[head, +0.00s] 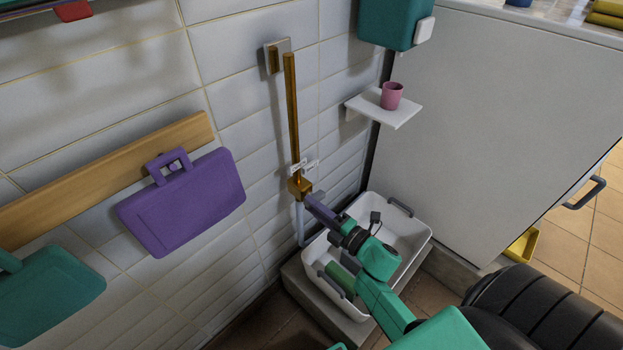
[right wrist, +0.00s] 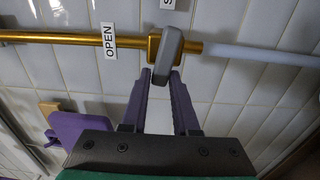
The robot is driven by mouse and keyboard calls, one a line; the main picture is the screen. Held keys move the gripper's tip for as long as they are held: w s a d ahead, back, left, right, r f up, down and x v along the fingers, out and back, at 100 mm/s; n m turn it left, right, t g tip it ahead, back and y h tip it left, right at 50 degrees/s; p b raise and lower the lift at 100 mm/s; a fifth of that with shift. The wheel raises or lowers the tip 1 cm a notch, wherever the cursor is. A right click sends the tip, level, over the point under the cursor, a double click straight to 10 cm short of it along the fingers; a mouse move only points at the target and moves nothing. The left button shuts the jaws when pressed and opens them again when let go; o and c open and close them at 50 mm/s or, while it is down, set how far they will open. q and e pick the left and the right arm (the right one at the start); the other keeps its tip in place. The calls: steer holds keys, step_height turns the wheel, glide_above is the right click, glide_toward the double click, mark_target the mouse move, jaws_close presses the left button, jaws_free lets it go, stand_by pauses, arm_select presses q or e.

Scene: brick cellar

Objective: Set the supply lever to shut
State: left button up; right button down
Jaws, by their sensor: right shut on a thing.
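The supply lever is a grey handle (right wrist: 169,45) on a brass valve body (head: 300,187) on the wall pipe. In the right wrist view it stands out across the pipe. An OPEN label (right wrist: 109,41) sits left of it, and a second label, cut off after an S, is at the top edge. My right gripper (right wrist: 160,75) is shut on the lever's near end, one purple finger on each side. In the head view my right gripper (head: 314,205) hides most of the lever. My left gripper is not in view.
A white basin (head: 411,226) stands on a ledge below the valve, under my right arm. A small shelf (head: 402,113) with a pink cup (head: 391,96) is to the right, beside a grey cabinet (head: 500,110). A purple board (head: 185,203) hangs from a wooden rail on the left.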

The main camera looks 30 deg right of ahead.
steer(key=shift+w+d+r, duration=0.1)
steer(key=shift+d+r, duration=0.1)
stand_by(0.3)
steer(key=c, duration=0.7)
jaws_free()
steer(key=shift+f, duration=0.1)
steer(key=shift+a, duration=0.1)
steer(key=v, duration=1)
steer(key=r+v, duration=0.1)
steer(key=v, duration=0.4)
steer(key=shift+s+a, duration=0.1)
steer(key=shift+s, duration=0.25)
